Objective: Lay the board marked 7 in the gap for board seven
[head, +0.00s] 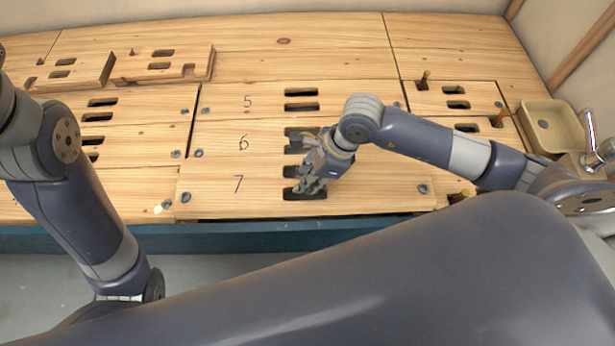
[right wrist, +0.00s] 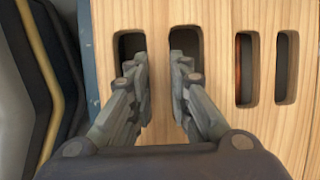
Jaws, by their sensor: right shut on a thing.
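The board marked 7 (head: 225,200) lies along the front edge of the bench top, right in front of the board marked 6 (head: 220,145). Its numeral reads upright, left of its two slots. My right gripper (head: 308,187) reaches down into those slots. In the right wrist view its fingers (right wrist: 160,85) are in the two slots, shut on the wooden bar between them, with board 7 (right wrist: 103,40) around them. A thin dark line shows under its front edge; I cannot tell whether it lies fully flat. The gap under it is hidden. My left gripper is out of view.
Board 5 (head: 230,100) lies behind board 6. Two loose slotted boards (head: 165,65) lie on top at the back left. Upright pegs (head: 424,78) stand at the right, near a small basin (head: 550,125) and tap (head: 603,150). A blue-green beam (head: 250,230) runs along the front.

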